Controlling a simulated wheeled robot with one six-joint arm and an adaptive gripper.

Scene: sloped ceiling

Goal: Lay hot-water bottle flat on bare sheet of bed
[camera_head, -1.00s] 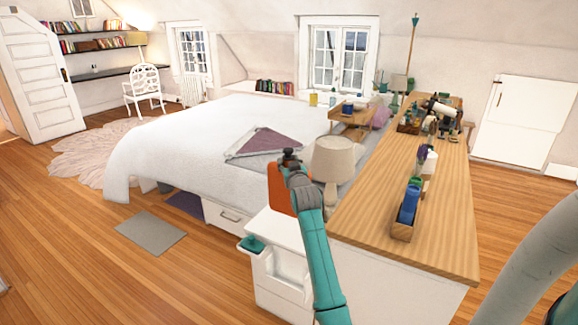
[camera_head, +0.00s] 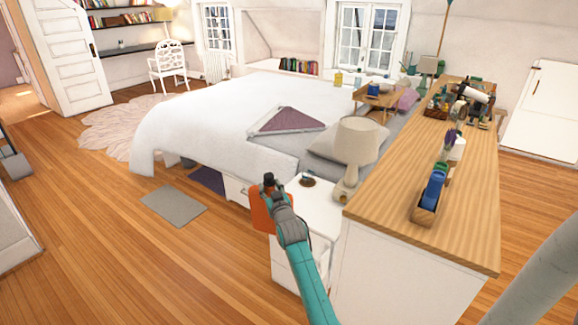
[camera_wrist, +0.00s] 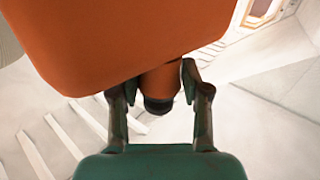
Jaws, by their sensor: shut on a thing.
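The hot-water bottle is orange with a dark stopper. In the head view the hot-water bottle (camera_head: 261,212) hangs from my gripper (camera_head: 268,182), in front of the white nightstand. In the wrist view its orange body (camera_wrist: 130,40) fills the top, and its neck (camera_wrist: 158,82) lies between the two fingers of my gripper (camera_wrist: 158,95). My gripper is shut on the neck. The bed (camera_head: 215,115) stands beyond, with a white duvet over most of it. A grey sheet (camera_head: 275,150) shows bare between the folded-back duvet and the pillow (camera_head: 340,143).
A white nightstand (camera_head: 318,215) with a small dark item on top stands before the bed's near corner. A lamp (camera_head: 354,150) and a long wooden-topped cabinet (camera_head: 400,215) with a bottle caddy stand right of it. Open floor lies left.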

